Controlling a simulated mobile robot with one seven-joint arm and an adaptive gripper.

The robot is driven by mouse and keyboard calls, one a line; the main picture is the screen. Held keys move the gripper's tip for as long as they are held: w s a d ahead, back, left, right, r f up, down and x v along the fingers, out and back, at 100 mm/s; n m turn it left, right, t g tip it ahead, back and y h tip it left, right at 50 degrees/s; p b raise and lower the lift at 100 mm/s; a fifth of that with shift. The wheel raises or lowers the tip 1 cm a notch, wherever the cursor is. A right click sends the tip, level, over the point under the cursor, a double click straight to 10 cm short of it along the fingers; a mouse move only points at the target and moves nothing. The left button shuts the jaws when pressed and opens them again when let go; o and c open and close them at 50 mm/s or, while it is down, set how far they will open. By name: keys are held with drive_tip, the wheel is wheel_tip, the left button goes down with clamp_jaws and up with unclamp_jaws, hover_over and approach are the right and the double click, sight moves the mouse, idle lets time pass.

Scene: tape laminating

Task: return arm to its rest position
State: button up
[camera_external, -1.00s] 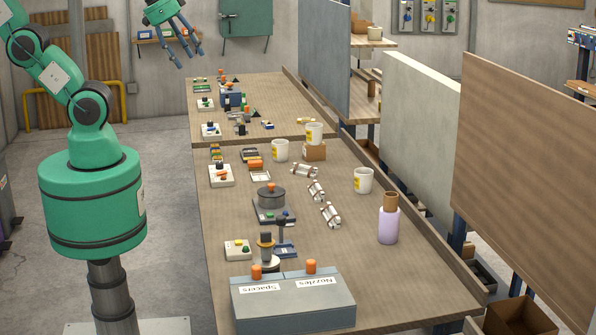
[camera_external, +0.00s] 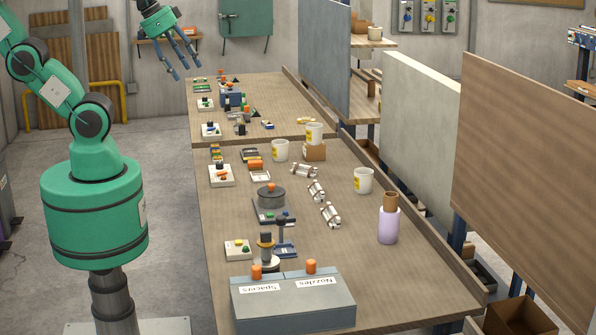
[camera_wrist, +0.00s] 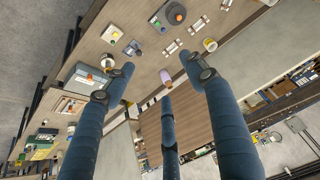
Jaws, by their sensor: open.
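My arm is green with dark joint bands and stands to the left of the long workbench (camera_external: 370,270). My gripper (camera_external: 180,60) has several blue fingers. It is at the top of the external view, in the air above the bench's far left end. In the wrist view the fingers of my gripper (camera_wrist: 160,85) are spread apart, with nothing between them. The bench and the things on it show beyond the fingers, well apart from them.
The bench carries white mugs (camera_external: 363,181), a lilac bottle (camera_external: 389,223), a grey box marked Spacers and Nozzles (camera_external: 300,305), and small fixtures with buttons (camera_external: 238,250). Upright panels (camera_external: 520,170) line its right side. The floor (camera_external: 165,190) left of the bench is clear.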

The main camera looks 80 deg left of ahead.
wheel_tip(320, 180, down, 8)
drive_tip(key=b, duration=0.7)
drive_tip(key=shift+f, duration=0.15)
idle(0.8)
